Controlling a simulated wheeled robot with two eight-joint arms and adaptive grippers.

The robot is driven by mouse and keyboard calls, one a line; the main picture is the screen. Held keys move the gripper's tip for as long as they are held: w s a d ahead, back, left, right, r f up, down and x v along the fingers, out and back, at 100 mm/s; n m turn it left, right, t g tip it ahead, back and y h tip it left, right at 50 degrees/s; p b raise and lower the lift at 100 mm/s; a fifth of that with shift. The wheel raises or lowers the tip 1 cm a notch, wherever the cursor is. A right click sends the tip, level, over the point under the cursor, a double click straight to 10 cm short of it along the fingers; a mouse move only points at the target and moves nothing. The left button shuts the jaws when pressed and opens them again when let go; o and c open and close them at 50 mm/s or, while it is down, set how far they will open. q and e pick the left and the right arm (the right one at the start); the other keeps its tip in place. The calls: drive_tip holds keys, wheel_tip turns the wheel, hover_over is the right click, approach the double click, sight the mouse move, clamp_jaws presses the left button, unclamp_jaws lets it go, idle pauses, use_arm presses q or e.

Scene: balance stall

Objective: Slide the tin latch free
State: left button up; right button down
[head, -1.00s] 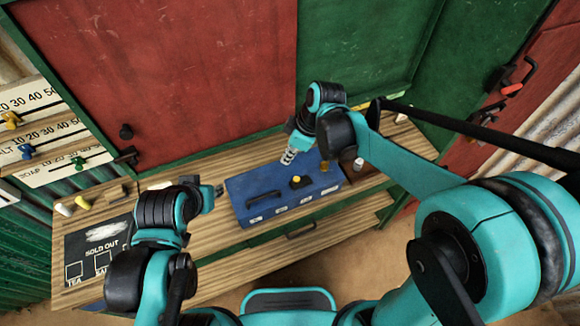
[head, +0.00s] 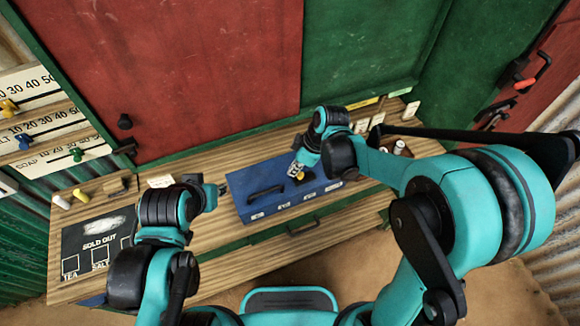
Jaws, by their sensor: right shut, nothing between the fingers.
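The tin is a blue box (head: 238,190) on the wooden counter, with a black handle on its lid and white labels along its front. A small yellow latch knob (head: 301,179) sits on the lid, right of the handle. My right gripper (head: 296,171) is shut and empty, pointing down at the knob and partly hiding it. I cannot tell whether it touches the knob. My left gripper (head: 222,189) is beside the tin's left end, small and seen edge-on, so its fingers are unclear.
Price boards with coloured pegs (head: 40,140) hang at far left. Small jars and cards (head: 385,147) stand at the counter's right. Red and green shutters rise behind. A drawer handle (head: 302,229) is below the tin.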

drive_tip(key=shift+w+d, duration=0.35)
drive_tip(key=shift+d, duration=0.45)
drive_tip(key=shift+w+d, duration=0.3)
drive_tip(key=shift+d, duration=0.5)
drive_tip(key=shift+a, duration=0.15)
